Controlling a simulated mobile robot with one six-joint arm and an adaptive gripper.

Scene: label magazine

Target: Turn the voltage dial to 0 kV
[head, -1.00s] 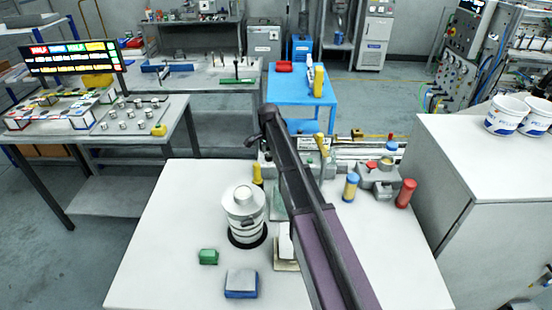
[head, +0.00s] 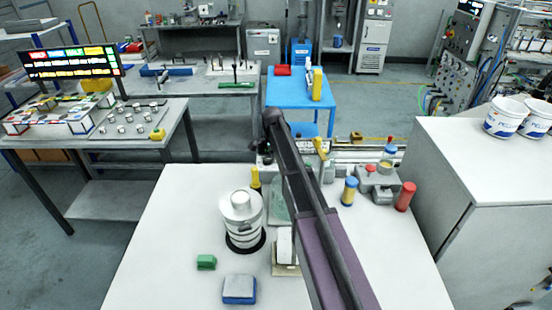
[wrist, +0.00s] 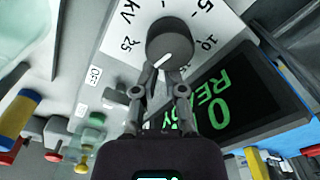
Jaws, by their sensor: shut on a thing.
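The voltage dial is a round dark grey knob (wrist: 170,42) with a white pointer line, on a white face marked kV, 5, 10 and 25. The pointer line points down and left in the wrist view; the scale mark at its end is hidden. My gripper (wrist: 162,72) is shut on the knob, its two fingers at the knob's lower edge. Beside it, a black display (wrist: 235,98) shows green text, a 0 and "READY", turned over and partly hidden by a finger. In the head view my arm hides the dial and my gripper.
A small grey switch (wrist: 113,97) by an OFF label sits left of the fingers. On the white table (head: 165,255) stand a white canister (head: 240,222), a green block (head: 206,262), a blue-and-white block (head: 239,289) and a red cylinder (head: 405,196). The table's front left is clear.

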